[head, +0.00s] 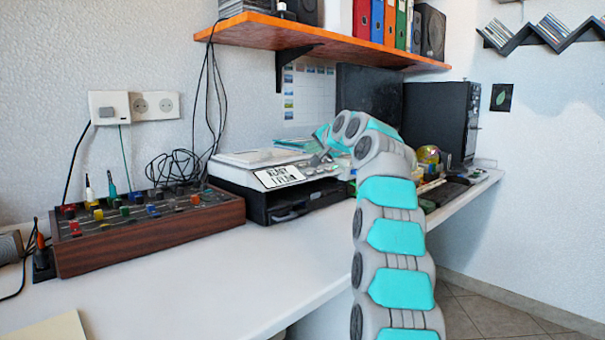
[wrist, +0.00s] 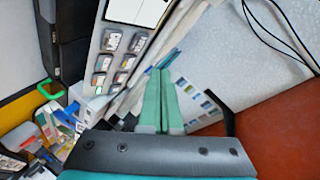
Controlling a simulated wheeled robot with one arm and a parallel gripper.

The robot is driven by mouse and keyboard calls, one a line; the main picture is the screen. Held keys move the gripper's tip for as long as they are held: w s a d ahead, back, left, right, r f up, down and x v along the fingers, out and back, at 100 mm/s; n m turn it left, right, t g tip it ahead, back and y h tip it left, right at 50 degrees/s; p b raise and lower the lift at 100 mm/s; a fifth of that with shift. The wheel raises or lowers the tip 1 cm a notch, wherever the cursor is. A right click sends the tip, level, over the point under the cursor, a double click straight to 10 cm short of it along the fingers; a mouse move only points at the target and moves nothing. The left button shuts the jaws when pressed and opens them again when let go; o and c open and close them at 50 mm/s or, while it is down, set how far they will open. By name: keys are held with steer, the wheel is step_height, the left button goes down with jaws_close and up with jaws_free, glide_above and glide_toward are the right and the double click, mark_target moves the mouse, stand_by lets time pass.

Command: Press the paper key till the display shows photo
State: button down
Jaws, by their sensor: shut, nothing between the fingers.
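The printer (head: 250,178) stands on the white desk, with a white top and a dark lower body. The display's edge also shows at the top of the wrist view (wrist: 138,10). Contact cannot be judged. In the head view my arm hides the panel's right part.
A wooden-sided control box (head: 145,230) with coloured knobs stands left of the printer. Black cables (head: 178,165) lie behind it. An orange shelf (head: 310,38) with binders hangs above. Small objects and a dark computer case (head: 440,115) stand to the right. The desk front (head: 190,285) is clear.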

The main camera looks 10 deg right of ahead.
steer(key=shift+w+a+f, duration=0.2)
steer(key=shift+w+f, duration=0.1)
steer(key=shift+f, duration=0.35)
steer(key=shift+w+a+f, duration=0.2)
steer(key=shift+w+f, duration=0.1)
steer(key=shift+f, duration=0.3)
steer(key=shift+f, duration=0.15)
stand_by(1.0)
steer(key=shift+w+a+f, duration=0.15)
steer(key=shift+f, duration=0.05)
steer(key=shift+w+a+f+b, duration=0.1)
steer(key=shift+w+f+b, duration=0.05)
steer(key=shift+f+b, duration=0.2)
stand_by(0.9)
steer(key=shift+r, duration=0.1)
steer(key=shift+s+d+r+p, duration=0.15)
steer(key=shift+r+p, duration=0.1)
steer(key=shift+r, duration=0.1)
steer(key=shift+s+d+r+p, duration=0.1)
steer(key=shift+s+r+p, duration=0.05)
steer(key=shift+r+p, duration=0.15)
steer(key=r+p, duration=0.1)
steer(key=s+d+r, duration=0.1)
steer(key=r, duration=0.1)
steer(key=s+r+p, duration=0.1)
steer(key=shift+d+r+p, duration=0.15)
steer(key=shift+d+p, duration=0.05)
steer(key=shift+p, duration=0.1)
